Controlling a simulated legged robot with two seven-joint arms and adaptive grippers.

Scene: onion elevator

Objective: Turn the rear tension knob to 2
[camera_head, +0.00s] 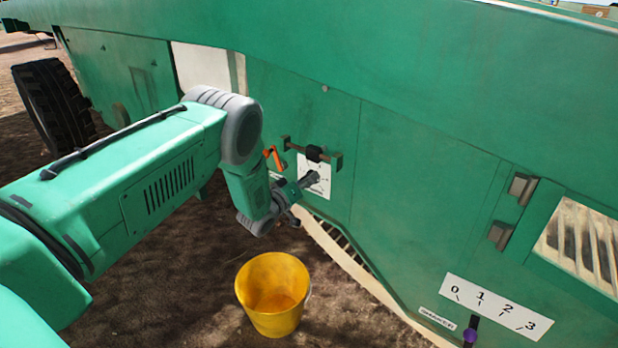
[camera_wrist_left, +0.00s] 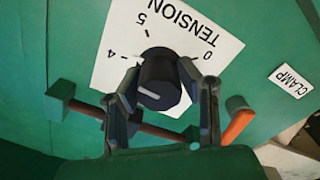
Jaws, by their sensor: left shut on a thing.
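The tension knob (camera_wrist_left: 160,75) is round and black with a white line on its face. It sits on a white plate (camera_wrist_left: 105,72) lettered TENSION, upside down in the left wrist view. The numbers 0, 5 and 4 show; the others are hidden, and I cannot tell which number the line points to. My left gripper (camera_wrist_left: 163,98) is shut on the knob, one finger on each side. In the head view my left gripper (camera_head: 305,184) is at the white plate (camera_head: 322,166) on the green machine wall. My right gripper is not in view.
A bar with a black middle piece (camera_head: 315,153) crosses just above the plate. An orange lever (camera_head: 272,157) is close to my left wrist, near a CLAMP label (camera_wrist_left: 291,80). A yellow bucket (camera_head: 273,296) stands on the ground below. A second scale plate (camera_head: 496,306) is at lower right.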

